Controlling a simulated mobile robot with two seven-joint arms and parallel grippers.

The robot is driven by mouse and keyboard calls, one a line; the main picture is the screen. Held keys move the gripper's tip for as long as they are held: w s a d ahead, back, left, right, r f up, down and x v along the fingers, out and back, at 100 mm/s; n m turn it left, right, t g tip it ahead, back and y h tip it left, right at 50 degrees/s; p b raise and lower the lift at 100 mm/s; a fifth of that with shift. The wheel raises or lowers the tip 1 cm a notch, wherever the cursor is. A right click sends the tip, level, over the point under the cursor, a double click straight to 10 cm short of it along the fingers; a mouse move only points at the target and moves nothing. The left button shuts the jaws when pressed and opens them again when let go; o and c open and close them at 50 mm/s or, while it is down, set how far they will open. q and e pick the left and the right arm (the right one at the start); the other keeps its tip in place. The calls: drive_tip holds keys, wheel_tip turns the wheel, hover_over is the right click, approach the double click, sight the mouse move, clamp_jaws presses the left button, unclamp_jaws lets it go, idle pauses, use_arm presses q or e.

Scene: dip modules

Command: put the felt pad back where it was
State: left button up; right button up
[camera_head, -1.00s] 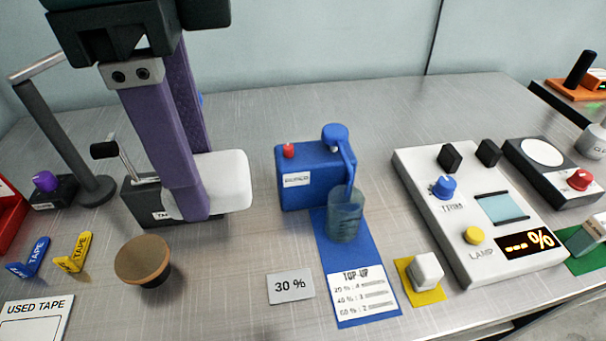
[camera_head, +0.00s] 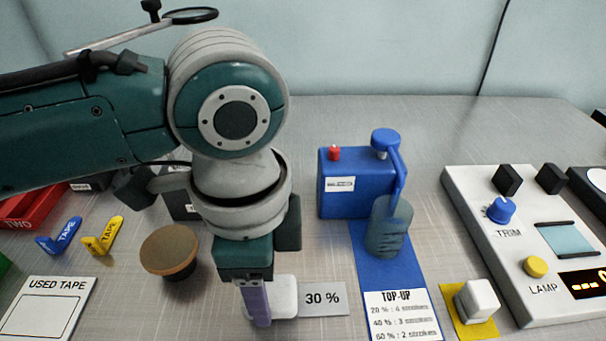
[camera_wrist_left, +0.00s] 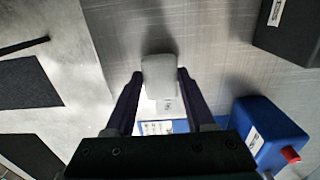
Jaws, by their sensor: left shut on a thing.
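A pale, rounded block, apparently the felt pad (camera_head: 284,297), is at the lower middle of the head view, beside the "30 %" card. My left gripper (camera_head: 262,312) points down and is shut on it, with one purple finger in front of the block. The left wrist view shows the pad (camera_wrist_left: 160,74) between the two dark fingertips. I cannot tell whether it touches the table. My right gripper is not in view.
A "30 %" card (camera_head: 323,299), a blue pump (camera_head: 345,190) with a beaker (camera_head: 388,235) and a blue mat (camera_head: 370,270) are to the right. A white cube (camera_head: 477,300) sits on a yellow mat (camera_head: 462,322). A brown-topped knob (camera_head: 170,248) stands left.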

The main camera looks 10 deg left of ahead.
use_arm(q)
drive_tip(key=shift+f, duration=0.2)
drive_tip(key=shift+f, duration=0.25)
drive_tip(key=o, duration=1.3)
